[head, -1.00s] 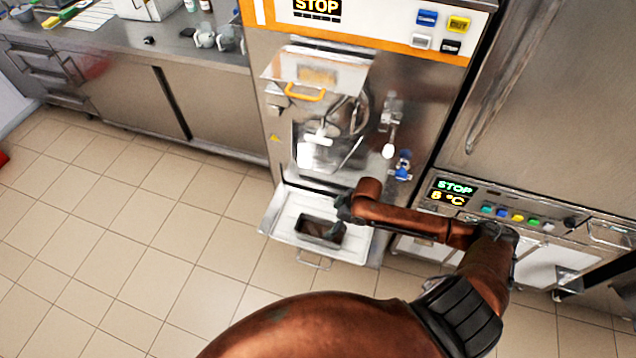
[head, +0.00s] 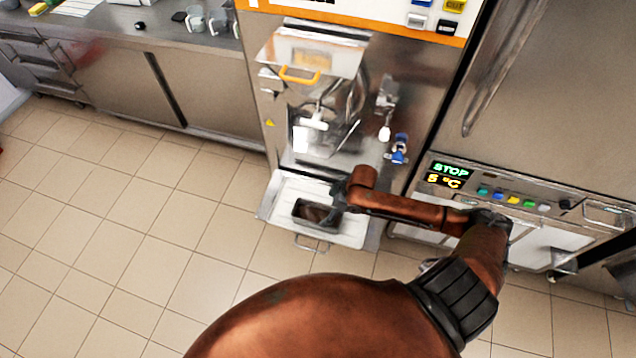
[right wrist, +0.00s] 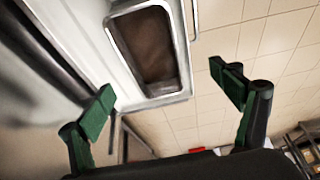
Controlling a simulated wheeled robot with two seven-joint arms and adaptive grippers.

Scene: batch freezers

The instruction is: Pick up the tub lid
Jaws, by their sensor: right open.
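I cannot make out a tub lid in either view. A dark rectangular metal tub (head: 300,211) with brown content sits on the machine's fold-out shelf (head: 347,234); it looks uncovered. It also shows at the top of the right wrist view (right wrist: 186,75). My right gripper (head: 340,194) is at the tub's right end in the head view. In the right wrist view my right gripper (right wrist: 166,98) is open, with its green-padded fingers apart and nothing between them. Whether it touches the tub is unclear. My left gripper is out of view.
The batch freezer (head: 262,110) rises behind the shelf, with a raised hopper cover (head: 315,57) and an orange handle. A refrigerated cabinet (head: 560,110) stands to the right. A counter (head: 120,35) with cups lies at the left. The tiled floor (head: 130,230) is clear.

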